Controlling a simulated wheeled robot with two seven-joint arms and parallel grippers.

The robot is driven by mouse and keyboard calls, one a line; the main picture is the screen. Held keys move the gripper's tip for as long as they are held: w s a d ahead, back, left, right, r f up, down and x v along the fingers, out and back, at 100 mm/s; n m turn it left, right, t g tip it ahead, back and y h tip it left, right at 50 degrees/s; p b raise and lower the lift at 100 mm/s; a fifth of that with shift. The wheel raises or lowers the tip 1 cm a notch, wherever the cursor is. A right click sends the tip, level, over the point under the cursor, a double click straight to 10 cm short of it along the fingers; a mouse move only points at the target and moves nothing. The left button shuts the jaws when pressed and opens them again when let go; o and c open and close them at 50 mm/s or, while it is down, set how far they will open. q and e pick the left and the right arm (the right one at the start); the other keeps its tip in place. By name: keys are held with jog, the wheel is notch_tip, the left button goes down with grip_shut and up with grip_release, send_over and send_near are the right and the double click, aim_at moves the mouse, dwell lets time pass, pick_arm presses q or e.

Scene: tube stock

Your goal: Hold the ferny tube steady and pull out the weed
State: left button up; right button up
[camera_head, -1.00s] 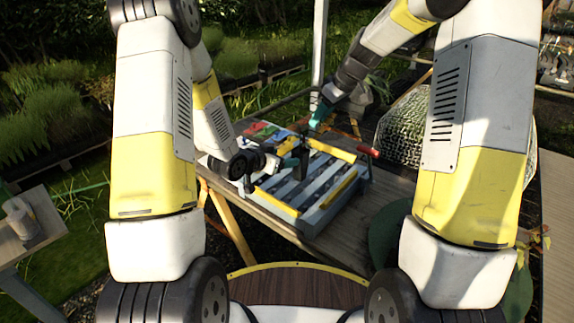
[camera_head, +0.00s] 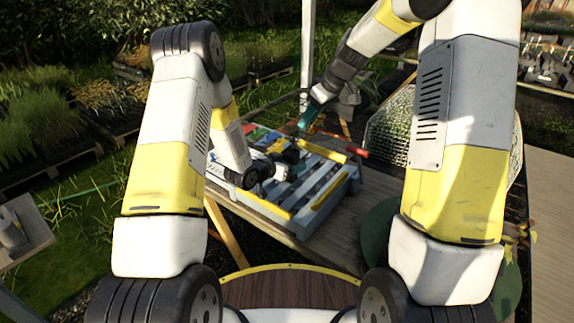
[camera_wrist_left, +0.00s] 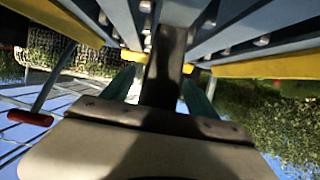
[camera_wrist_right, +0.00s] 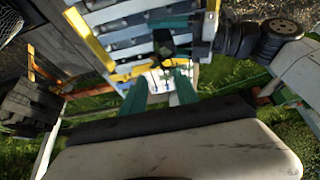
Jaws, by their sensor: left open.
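A dark tube (camera_wrist_left: 165,62) stands between the two teal fingers of my left gripper (camera_wrist_left: 160,88) in the left wrist view. The fingers are apart, one on each side of it. In the right wrist view the dark tube (camera_wrist_right: 163,42) is at the slatted rack, beside the left gripper (camera_wrist_right: 178,22). In the head view my left gripper (camera_head: 289,154) is low over the rack, partly hidden by its own arm. My right gripper (camera_head: 309,115) is higher, beyond the rack; its fingers (camera_wrist_right: 158,88) are apart and empty in its wrist view. I cannot make out fern or weed.
The blue-grey slatted rack (camera_head: 318,181) with yellow strips lies on a wooden table (camera_head: 368,207). A red-handled item (camera_head: 357,151) is at its right. A wire mesh (camera_head: 388,137) stands farther right. Coloured cards (camera_head: 254,136) lie at the back left.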

pick_arm(q)
grip_shut()
pick_arm(e)
jog(key=shift+c, duration=0.3)
